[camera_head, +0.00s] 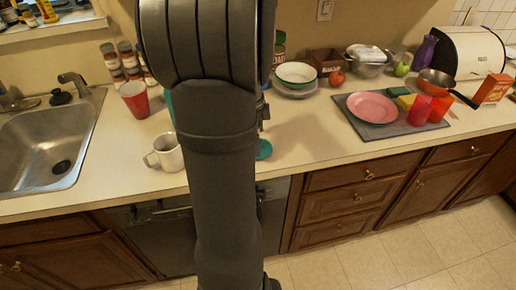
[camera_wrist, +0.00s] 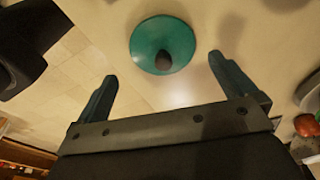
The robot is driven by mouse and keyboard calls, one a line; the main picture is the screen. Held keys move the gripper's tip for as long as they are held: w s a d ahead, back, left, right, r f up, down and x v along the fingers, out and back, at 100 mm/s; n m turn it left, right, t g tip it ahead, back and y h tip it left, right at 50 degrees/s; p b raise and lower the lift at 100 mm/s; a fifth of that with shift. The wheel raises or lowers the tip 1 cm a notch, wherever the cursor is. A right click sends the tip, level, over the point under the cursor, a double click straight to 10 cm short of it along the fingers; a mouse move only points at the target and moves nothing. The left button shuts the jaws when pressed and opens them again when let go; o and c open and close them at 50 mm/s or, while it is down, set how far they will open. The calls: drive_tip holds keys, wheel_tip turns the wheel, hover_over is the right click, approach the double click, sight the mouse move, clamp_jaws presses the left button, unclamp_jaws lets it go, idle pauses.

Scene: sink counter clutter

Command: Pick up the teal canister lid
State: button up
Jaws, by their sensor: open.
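The teal canister lid (camera_wrist: 147,36) is a round disc with a dark knob at its centre, lying on the counter in the wrist view. In the head view only the right part of the lid (camera_head: 264,149) shows beside my arm, which hides the rest. My gripper (camera_wrist: 162,67) is open and empty. Its two fingers are spread wide, and the lid shows between and beyond their tips, apart from both. My gripper is hidden behind my arm in the head view. A teal object (camera_head: 170,106), mostly hidden, shows left of my arm.
A white mug (camera_head: 167,152) and a red cup (camera_head: 134,99) stand left of my arm. Stacked plates and a bowl (camera_head: 296,73) stand behind right. A grey mat (camera_head: 372,131) holds a pink plate (camera_head: 372,106). Counter between lid and mat is clear.

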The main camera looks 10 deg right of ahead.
drive_tip(key=f, duration=0.4)
drive_tip(key=shift+w+d+f, duration=0.15)
drive_tip(key=shift+d+f, duration=0.05)
drive_tip(key=shift+f, duration=0.05)
drive_tip(key=shift+c, duration=0.2)
drive_tip(key=c, duration=0.9)
drive_tip(key=shift+r, duration=0.1)
